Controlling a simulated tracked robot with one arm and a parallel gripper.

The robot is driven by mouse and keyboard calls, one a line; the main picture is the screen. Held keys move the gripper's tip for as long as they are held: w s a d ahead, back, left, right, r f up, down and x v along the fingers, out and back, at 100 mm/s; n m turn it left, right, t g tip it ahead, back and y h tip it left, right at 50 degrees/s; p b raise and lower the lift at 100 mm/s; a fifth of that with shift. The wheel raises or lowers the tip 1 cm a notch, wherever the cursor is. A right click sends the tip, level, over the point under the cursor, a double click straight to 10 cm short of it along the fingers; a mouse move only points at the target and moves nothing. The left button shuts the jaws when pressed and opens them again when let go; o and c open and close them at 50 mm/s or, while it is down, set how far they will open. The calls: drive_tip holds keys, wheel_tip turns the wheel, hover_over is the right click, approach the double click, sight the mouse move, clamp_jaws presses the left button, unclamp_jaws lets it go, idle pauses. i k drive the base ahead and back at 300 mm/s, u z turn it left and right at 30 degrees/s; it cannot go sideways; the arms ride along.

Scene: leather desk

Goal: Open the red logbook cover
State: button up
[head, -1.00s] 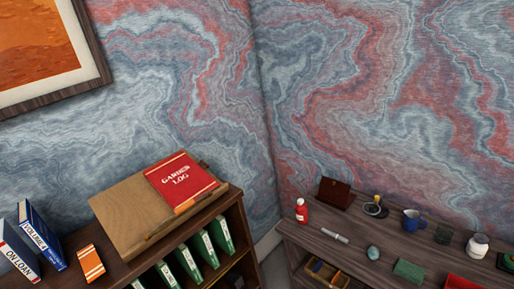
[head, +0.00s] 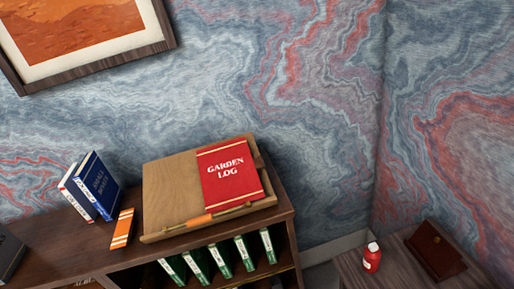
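The red logbook (head: 231,187), labelled "Garden Log", lies closed on the right part of a tan slanted board (head: 165,190) on top of a wooden bookcase. Its cover faces up and looks flat. A pencil or thin stick with an orange part (head: 199,220) lies along the board's lower edge, just below the book. My gripper is not in view.
Green binders (head: 220,261) fill the shelf below. A red bottle (head: 372,257) and a dark brown box (head: 435,251) are on a lower surface at right.

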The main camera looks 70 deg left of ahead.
sight(230, 179)
drive_tip(key=u, duration=0.6)
drive_tip(key=i, duration=1.05)
drive_tip(key=u, duration=0.7)
